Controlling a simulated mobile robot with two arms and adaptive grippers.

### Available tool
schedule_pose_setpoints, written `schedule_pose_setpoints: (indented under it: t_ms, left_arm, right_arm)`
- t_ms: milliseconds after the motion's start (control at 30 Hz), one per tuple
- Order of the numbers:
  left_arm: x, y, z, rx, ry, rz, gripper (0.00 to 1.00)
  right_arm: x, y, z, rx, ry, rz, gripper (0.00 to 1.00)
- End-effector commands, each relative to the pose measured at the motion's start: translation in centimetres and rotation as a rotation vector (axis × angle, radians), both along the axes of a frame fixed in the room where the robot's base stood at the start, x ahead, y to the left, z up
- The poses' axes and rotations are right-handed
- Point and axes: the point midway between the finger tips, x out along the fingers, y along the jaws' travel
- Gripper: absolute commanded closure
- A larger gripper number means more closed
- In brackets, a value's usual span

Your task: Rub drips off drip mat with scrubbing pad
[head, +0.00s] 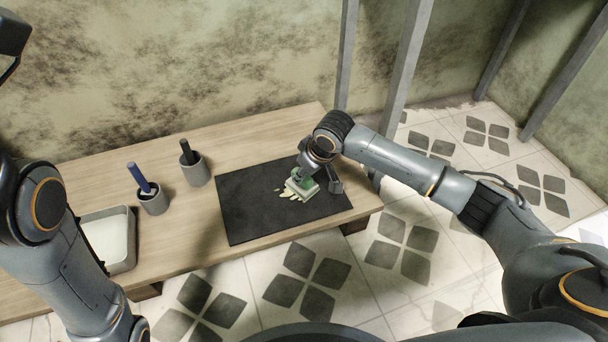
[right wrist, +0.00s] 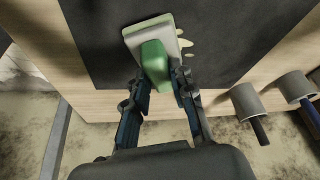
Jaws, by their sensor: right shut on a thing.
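The black drip mat (head: 245,215) lies flat on the wooden table. The scrubbing pad (head: 302,190), with a pale base and a green grip, is on or just above the mat's right part. Several pale yellow-green drips (head: 281,191) show on the mat beside the pad's left edge. My right gripper (head: 307,175) is shut on the pad's green grip. In the right wrist view the pad (right wrist: 151,42) sits between the fingers (right wrist: 164,80), with drips (right wrist: 186,43) at its right side. Mat under the pad is hidden. My left gripper is out of view.
Left of the mat stand two grey cups, one (head: 153,202) with a blue-handled item and one (head: 195,172) with a black-handled item. A grey tray (head: 130,262) lies at the table's front left. Metal posts (head: 400,85) stand behind the table's right end.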

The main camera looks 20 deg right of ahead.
Motion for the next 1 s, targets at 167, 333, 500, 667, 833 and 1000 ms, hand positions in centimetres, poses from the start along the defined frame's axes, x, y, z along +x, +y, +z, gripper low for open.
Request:
schedule_pose_setpoints:
  t_ms: [167,333,500,667,833,1000]
  left_arm:
    - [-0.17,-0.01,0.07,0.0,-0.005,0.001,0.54]
    - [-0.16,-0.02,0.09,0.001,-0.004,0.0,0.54]
    - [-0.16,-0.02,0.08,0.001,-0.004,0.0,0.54]
    - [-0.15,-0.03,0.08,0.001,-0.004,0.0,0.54]
    - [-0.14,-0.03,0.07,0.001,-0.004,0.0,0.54]
    - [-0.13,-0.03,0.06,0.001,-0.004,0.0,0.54]
  right_arm:
    - [0.03,0.0,0.01,0.0,-0.001,0.0,1.0]
    - [0.03,-0.01,0.02,0.0,-0.001,0.0,1.0]
    - [0.03,-0.01,0.01,0.0,-0.001,0.0,1.0]
    - [0.03,-0.01,-0.06,0.0,-0.001,0.0,1.0]
    - [0.03,-0.01,-0.35,0.001,-0.001,-0.001,1.0]
    - [0.05,-0.01,-0.69,0.001,-0.001,-0.001,1.0]
